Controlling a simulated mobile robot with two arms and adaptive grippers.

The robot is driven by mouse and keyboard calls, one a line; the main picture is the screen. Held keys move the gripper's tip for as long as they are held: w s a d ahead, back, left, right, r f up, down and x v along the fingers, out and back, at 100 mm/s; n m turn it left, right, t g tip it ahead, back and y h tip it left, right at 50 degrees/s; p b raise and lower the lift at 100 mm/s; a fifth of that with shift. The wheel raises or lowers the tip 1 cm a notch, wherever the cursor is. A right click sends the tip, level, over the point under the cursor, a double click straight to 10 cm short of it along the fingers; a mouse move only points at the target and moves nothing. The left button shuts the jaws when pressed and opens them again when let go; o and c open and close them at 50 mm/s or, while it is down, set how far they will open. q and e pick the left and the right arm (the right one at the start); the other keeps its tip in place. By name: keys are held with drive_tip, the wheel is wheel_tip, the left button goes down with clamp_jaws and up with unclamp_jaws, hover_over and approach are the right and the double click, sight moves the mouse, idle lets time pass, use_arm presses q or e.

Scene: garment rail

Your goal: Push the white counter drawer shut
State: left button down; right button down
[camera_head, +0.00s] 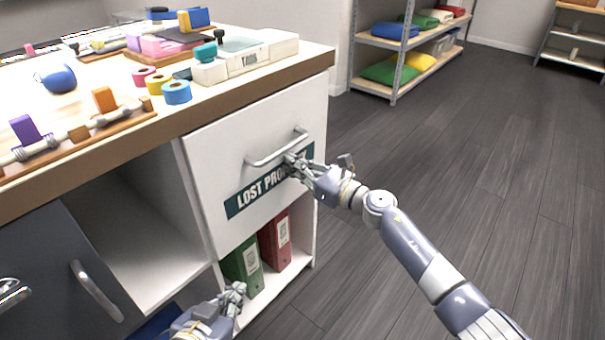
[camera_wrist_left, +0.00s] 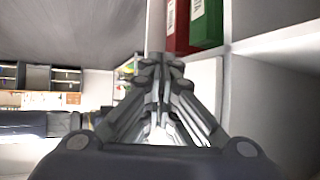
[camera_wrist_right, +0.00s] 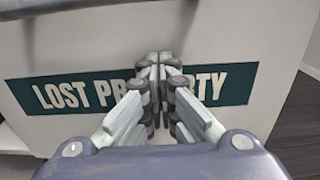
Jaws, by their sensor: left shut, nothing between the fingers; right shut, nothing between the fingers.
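The white counter drawer (camera_head: 218,165) has a silver bar handle (camera_head: 276,149) and a dark teal "LOST PROPERTY" label (camera_head: 255,193). Its front looks close to flush with the counter; I cannot tell whether a gap remains. My right gripper (camera_head: 290,160) is shut and empty, at the drawer front just below the handle and over the label. In the right wrist view its fingertips (camera_wrist_right: 160,58) are at or very near the label; contact is unclear. My left gripper (camera_head: 236,290) is shut and empty, low in front of the open shelf below the drawer; it also shows in the left wrist view (camera_wrist_left: 160,60).
A green binder (camera_head: 243,264) and a red binder (camera_head: 275,240) stand on the shelf under the drawer. A grey door with a handle (camera_head: 97,290) is at lower left. Tapes and a scale (camera_head: 248,60) sit on the counter. Floor to the right is clear.

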use_arm(q)
drive_tip(key=w+r+t, duration=0.1)
drive_tip(key=d+r, duration=0.1)
drive_tip(key=shift+w+r+t+h, duration=0.3)
drive_tip(key=shift+w+r+t, duration=0.05)
drive_tip(key=shift+r+t, duration=0.05)
use_arm(e)
drive_tip(key=shift+w+a+r, duration=0.2)
drive_tip(key=shift+a+r, duration=0.05)
drive_tip(key=shift+a, duration=0.05)
drive_tip(key=shift+r, duration=0.1)
